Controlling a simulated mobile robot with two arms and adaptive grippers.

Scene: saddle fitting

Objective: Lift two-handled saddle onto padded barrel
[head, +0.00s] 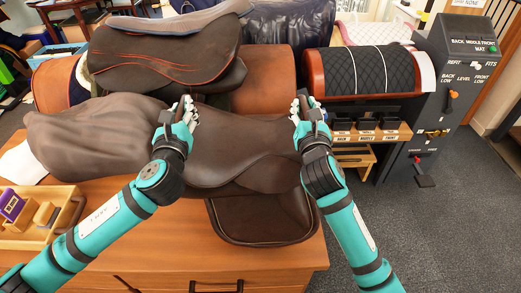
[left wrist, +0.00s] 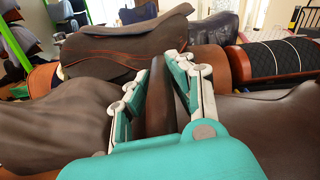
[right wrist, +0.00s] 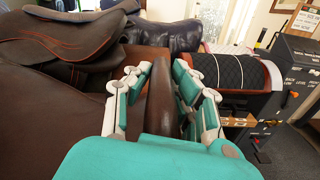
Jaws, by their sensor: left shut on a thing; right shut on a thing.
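The dark brown saddle (head: 240,150) is over the wooden bench in the head view, between my two hands. My left gripper (head: 184,110) is shut on its left handle, an upright brown strip (left wrist: 158,100) between the fingers in the left wrist view. My right gripper (head: 310,110) is shut on its right handle (right wrist: 161,95), seen between the fingers in the right wrist view. The padded barrel (head: 362,72), black quilted with brown ends and pale stripes, stands to the right and behind, with no saddle on it. Whether the saddle touches the bench is unclear.
A grey post (head: 460,75) with labels and levers stands right of the barrel. A brown leather form (head: 85,135) lies left on the bench (head: 150,235). Another saddle (head: 165,60) with red stitching sits behind. A wooden tray (head: 60,225) is at front left. Carpet is clear at right.

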